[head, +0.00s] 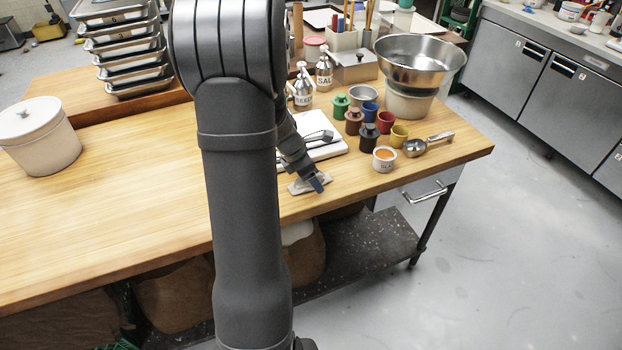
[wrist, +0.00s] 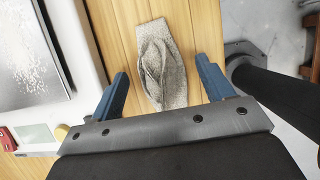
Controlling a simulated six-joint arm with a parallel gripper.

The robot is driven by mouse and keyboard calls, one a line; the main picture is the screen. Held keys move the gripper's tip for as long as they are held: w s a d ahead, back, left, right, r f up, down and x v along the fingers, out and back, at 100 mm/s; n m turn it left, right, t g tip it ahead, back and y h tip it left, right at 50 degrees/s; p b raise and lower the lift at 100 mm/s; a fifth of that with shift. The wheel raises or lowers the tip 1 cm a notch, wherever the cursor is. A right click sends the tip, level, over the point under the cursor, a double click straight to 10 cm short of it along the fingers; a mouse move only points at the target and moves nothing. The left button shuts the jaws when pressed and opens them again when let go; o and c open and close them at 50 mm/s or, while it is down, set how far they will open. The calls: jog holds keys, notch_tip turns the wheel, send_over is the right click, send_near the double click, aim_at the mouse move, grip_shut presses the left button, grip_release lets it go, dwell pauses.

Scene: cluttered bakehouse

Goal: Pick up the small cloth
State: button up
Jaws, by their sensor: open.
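The small cloth (wrist: 168,82) is grey-beige and lies crumpled in a long folded heap on the wooden table. In the wrist view it lies between the two blue fingers of my gripper (wrist: 161,67), with a gap on each side. My gripper is open and holds nothing. In the head view the cloth (head: 298,187) shows as a pale patch near the table's front edge, partly hidden by my gripper (head: 316,184). I cannot tell how high the fingertips are above the table.
A white scale with a metal plate (wrist: 32,50) stands close to the left finger. In the head view, coloured small pots (head: 385,122), an orange-filled cup (head: 384,159) and a metal scoop (head: 415,147) stand to the right. The table's front edge is close by.

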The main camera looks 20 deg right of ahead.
jog(key=c, duration=1.1)
jog(key=shift+o, duration=0.2)
jog(key=shift+r, duration=0.5)
notch_tip(320, 180, up, 3)
jog(key=shift+f, duration=0.1)
jog(key=s+d+r, duration=0.5)
jog(key=s+r, duration=0.2)
jog(key=s, duration=0.3)
jog(key=shift+d, duration=0.4)
jog(key=shift+s+r, duration=0.1)
